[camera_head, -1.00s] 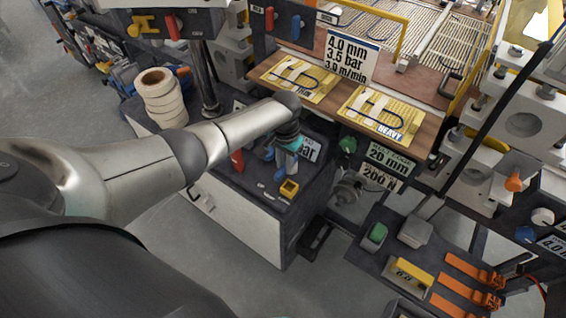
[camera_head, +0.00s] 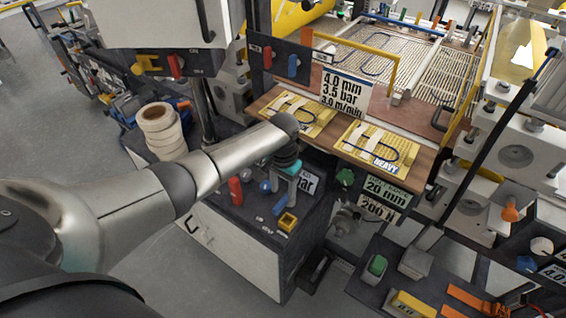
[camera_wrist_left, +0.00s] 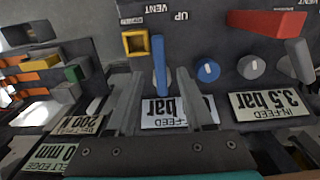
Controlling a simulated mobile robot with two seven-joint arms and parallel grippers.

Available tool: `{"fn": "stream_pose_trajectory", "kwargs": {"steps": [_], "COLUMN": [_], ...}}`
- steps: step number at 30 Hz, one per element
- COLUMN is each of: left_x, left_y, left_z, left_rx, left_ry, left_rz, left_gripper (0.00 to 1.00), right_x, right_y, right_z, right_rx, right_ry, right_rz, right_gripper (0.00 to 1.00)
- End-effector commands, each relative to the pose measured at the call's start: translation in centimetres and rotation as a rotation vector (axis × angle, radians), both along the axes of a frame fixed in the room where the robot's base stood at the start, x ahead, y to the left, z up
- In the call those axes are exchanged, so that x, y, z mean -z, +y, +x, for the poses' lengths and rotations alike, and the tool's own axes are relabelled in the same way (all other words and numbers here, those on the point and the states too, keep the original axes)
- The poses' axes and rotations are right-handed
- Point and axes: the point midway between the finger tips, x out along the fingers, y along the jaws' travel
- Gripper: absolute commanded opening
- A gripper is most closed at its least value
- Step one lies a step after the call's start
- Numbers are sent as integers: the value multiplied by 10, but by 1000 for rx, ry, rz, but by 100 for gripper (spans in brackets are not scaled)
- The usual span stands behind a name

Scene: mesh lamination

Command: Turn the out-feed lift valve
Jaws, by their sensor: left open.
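The blue lever (camera_wrist_left: 160,66), apparently the out-feed lift valve, stands on a dark panel beside a yellow square part (camera_wrist_left: 135,42), with "UP" and "VENT" printed near. In the head view the blue lever (camera_head: 281,205) shows just below my left gripper (camera_head: 284,183). In the wrist view my left gripper (camera_wrist_left: 161,85) is open. The blue lever lies in line with the gap between its two fingers; I cannot tell how far beyond the tips it is. A label ending in "FEED" and "bar" (camera_wrist_left: 168,112) is partly hidden by the fingers. My right gripper is not in view.
A red lever (camera_wrist_left: 268,22), a blue knob (camera_wrist_left: 208,70) and a grey knob (camera_wrist_left: 250,66) share the panel. An "IN-FEED 3.5 bar" label (camera_wrist_left: 270,103) is near. White rolls (camera_head: 162,130) stand on the cabinet. A wooden board (camera_head: 340,145) with yellow sheets is close to my arm.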

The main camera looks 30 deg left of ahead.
Motion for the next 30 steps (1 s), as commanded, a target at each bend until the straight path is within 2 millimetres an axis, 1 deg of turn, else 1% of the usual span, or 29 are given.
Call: {"fn": "stream_pose_trajectory", "kwargs": {"steps": [1,9,12,15,18,21,30], "left_x": [-13,-69,-87,-101,-110,-113,-114], "left_y": [1,0,1,0,0,0,0], "left_z": [0,0,0,1,0,0,0], "left_rx": [1,1,0,1,0,-1,0], "left_ry": [-3,-4,-3,-3,-1,-1,0], "left_rz": [1,0,1,0,0,0,0], "left_gripper": [52,52,52,52,52,52,52], "right_x": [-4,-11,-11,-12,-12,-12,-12], "right_y": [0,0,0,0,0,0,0], "right_z": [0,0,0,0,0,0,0], "right_rx": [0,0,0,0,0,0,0], "right_ry": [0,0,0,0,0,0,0], "right_rz": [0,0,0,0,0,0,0], "right_gripper": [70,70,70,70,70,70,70]}}
